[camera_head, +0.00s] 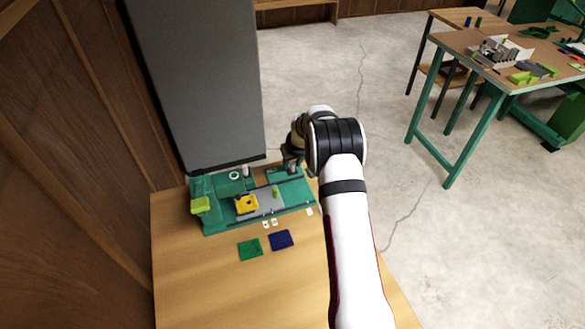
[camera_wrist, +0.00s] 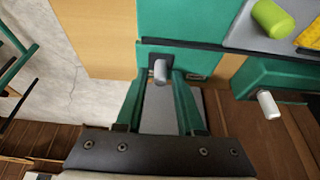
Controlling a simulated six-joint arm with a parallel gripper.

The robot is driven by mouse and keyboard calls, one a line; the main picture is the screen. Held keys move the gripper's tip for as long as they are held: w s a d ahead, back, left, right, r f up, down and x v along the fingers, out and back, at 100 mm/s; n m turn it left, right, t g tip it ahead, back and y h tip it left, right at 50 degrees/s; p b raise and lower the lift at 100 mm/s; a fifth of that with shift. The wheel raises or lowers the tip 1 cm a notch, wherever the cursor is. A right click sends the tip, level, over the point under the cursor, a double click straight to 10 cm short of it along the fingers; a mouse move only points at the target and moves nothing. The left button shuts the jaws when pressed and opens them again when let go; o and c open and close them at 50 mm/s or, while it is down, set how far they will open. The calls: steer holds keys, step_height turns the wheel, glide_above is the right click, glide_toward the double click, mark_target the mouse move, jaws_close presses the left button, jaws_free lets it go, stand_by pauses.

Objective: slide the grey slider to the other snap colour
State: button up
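A green fixture (camera_head: 218,221) stands on the wooden table. A grey plate (camera_head: 268,201) with a lime knob (camera_head: 275,190) and a yellow block (camera_head: 246,204) lies on it. I cannot tell for certain whether this plate is the grey slider. It also shows at the top right of the wrist view (camera_wrist: 258,39). My gripper (camera_head: 293,163) is at the fixture's back right end. In the wrist view my gripper (camera_wrist: 158,82) is open, with a light grey peg (camera_wrist: 160,71) between its teal fingertips and visible gaps on both sides.
A second pale peg (camera_wrist: 268,104) stands on a green block to the right. A green square (camera_head: 250,249) and a blue square (camera_head: 281,239) lie in front of the fixture. A tall grey panel (camera_head: 200,80) rises behind it. The table's front is clear.

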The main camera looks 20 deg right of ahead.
jaws_close()
steer(key=shift+a, duration=2.35)
steer(key=shift+o, duration=1.5)
jaws_free()
step_height(320, 180, up, 6)
step_height(320, 180, up, 4)
